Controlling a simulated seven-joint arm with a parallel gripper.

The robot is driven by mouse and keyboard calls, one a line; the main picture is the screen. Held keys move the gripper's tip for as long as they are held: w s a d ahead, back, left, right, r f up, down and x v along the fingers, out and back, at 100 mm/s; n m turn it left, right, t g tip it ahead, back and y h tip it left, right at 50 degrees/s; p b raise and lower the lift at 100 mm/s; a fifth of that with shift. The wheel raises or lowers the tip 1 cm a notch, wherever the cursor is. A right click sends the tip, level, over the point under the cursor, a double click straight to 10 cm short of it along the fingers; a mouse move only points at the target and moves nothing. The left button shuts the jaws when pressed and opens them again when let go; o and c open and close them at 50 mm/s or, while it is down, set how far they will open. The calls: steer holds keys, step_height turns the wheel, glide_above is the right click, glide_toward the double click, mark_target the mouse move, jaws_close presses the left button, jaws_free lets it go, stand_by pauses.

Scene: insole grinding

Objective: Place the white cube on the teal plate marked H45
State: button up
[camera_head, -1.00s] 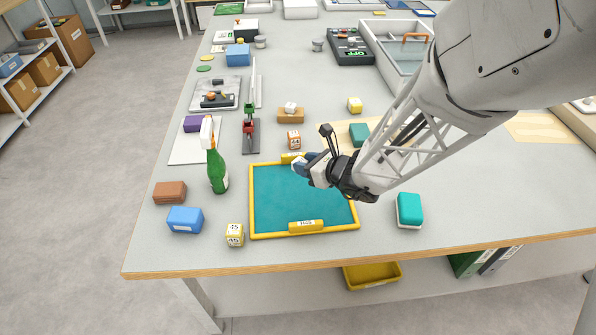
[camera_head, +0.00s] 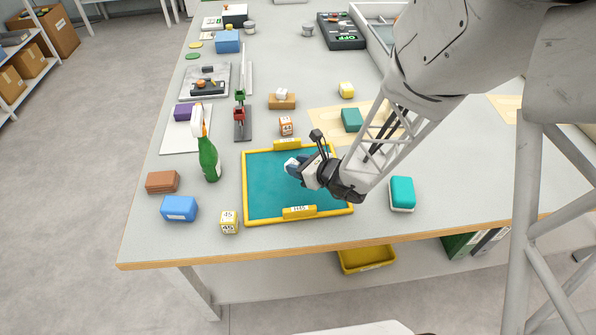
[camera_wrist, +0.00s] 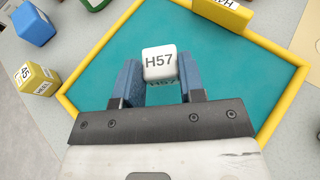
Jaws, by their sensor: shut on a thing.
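The white cube (camera_wrist: 160,62), marked H57 on the faces that show, sits between the blue fingertips of my gripper (camera_wrist: 165,80). My gripper (camera_head: 298,170) is shut on it. In the head view the cube (camera_head: 291,166) shows only as a small white patch, partly hidden by the fingers. The teal plate (camera_head: 268,196) has a yellow rim and yellow tags at its near and far edges; their print is too small or cut off to read fully. The plate also fills the middle of the wrist view (camera_wrist: 230,75). The cube is over the plate; I cannot tell whether they touch.
A yellow cube marked 45 (camera_head: 229,222), a blue block (camera_head: 179,208) and a green spray bottle (camera_head: 208,160) stand left of the plate. An orange-and-white cube (camera_head: 286,126) stands behind it. A teal-and-white block (camera_head: 401,194) lies to the right.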

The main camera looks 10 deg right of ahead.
steer(key=shift+f, duration=0.1)
steer(key=shift+f, duration=1.85)
steer(key=shift+f, duration=0.15)
steer(key=o, duration=0.9)
steer(key=shift+s+d+r, duration=0.35)
steer(key=shift+d+r, duration=0.1)
steer(key=shift+v, duration=5.35)
steer(key=shift+s+f, duration=0.1)
steer(key=shift+f, duration=0.05)
